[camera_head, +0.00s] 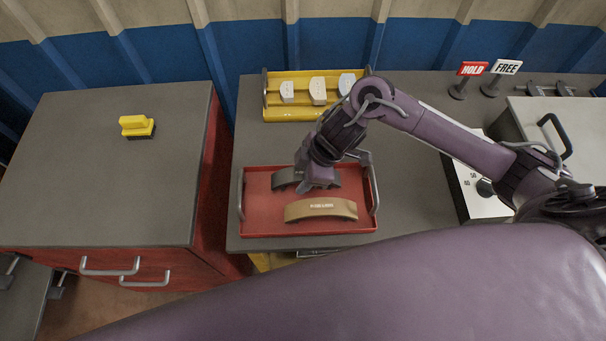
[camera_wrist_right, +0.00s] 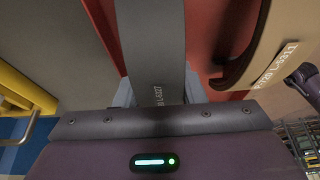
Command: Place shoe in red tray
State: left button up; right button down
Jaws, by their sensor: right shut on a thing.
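The red tray (camera_head: 260,208) sits on the grey bench in the head view. A tan curved brake shoe (camera_head: 322,209) lies in its front part; it also shows in the right wrist view (camera_wrist_right: 272,40). A dark grey brake shoe (camera_head: 285,178) is at the back part of the tray. My right gripper (camera_head: 308,187) is over the tray and shut on the grey shoe, which runs between its fingers in the wrist view (camera_wrist_right: 152,40). I cannot tell whether the grey shoe touches the tray floor. My left gripper is not in view.
A yellow tray (camera_head: 290,115) with several pale blocks stands behind the red tray. HOLD (camera_head: 471,69) and FREE (camera_head: 507,67) signs stand at the back right. A scale (camera_head: 470,185) is to the right. A yellow-handled brush-like object (camera_head: 137,126) lies on the left cabinet, otherwise clear.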

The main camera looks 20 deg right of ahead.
jog(key=c, duration=1.2)
grip_release()
jog(key=shift+f, duration=0.1)
jog(key=p+v, duration=0.1)
jog(key=v, duration=1.1)
jog(key=shift+s, duration=0.1)
